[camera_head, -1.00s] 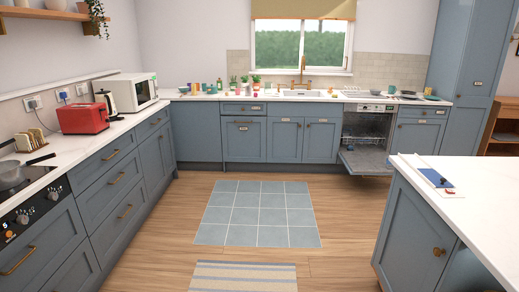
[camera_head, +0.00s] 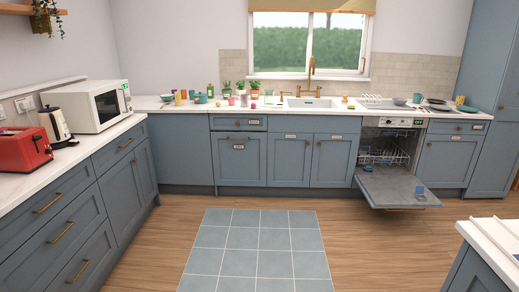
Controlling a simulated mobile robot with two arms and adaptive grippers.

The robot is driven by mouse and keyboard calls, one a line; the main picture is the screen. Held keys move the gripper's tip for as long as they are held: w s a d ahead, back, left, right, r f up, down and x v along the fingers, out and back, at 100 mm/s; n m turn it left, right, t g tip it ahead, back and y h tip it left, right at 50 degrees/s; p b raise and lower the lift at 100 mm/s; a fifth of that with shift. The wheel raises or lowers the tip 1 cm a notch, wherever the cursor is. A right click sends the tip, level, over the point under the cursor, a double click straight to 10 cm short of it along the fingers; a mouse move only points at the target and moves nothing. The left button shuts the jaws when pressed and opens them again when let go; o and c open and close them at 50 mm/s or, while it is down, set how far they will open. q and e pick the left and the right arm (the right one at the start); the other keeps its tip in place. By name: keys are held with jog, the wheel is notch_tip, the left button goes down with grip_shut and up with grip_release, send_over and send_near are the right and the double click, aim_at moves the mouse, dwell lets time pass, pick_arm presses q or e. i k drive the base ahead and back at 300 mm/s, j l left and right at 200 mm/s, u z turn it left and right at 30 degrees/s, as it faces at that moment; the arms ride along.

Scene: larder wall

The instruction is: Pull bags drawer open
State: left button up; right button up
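Several blue fronts with small white labels line the back wall. A shallow drawer front (camera_head: 237,123) with a label at its right sits above a taller labelled front (camera_head: 240,160). Another shallow labelled drawer front (camera_head: 457,127) is right of the dishwasher. All of these look closed. The label text is too small to read, so I cannot tell which is the bags drawer. Neither of my grippers is in view.
The dishwasher (camera_head: 391,145) stands open, its door (camera_head: 395,188) lowered into the room. A tiled mat (camera_head: 256,245) lies on clear wooden floor. A white-topped counter (camera_head: 497,240) is at lower right. Left drawers (camera_head: 55,225) are closed.

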aim_at(218, 121)
jog(key=i, duration=3.7)
jog(key=i+z, duration=0.25)
jog(key=i, duration=0.25)
jog(key=i+j+z, duration=0.25)
jog(key=i, duration=0.2)
